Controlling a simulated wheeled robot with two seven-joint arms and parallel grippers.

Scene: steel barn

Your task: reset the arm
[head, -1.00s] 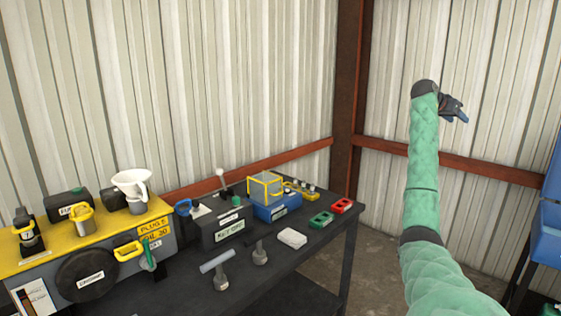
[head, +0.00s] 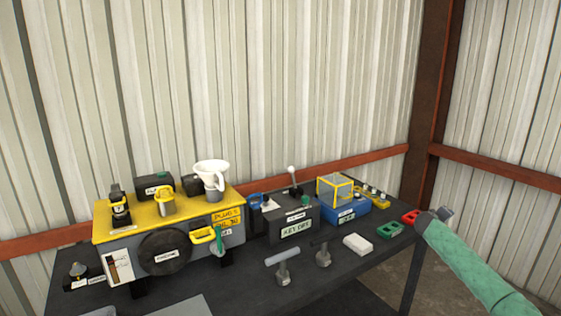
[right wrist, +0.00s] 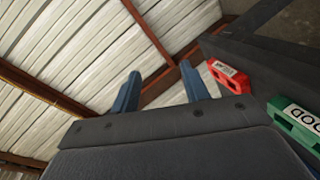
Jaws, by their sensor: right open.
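My right arm, in a green sleeve, comes in from the right in the head view. Its gripper (head: 445,213) is at the right end of the dark workbench (head: 240,287), beside the red block and partly hidden behind the wrist. In the right wrist view the two blue fingers of my right gripper (right wrist: 156,92) stand wide apart with nothing between them. The red block (right wrist: 231,80) and the green block (right wrist: 298,122) lie to the right of the fingers, apart from them. My left gripper is not in view.
The bench holds a yellow-topped grey unit (head: 165,215) with a white funnel (head: 211,174), a dark key box (head: 292,221), a blue box with a yellow-framed clear cube (head: 335,189), a white block (head: 357,244) and two bolt-like pieces. Corrugated walls stand behind.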

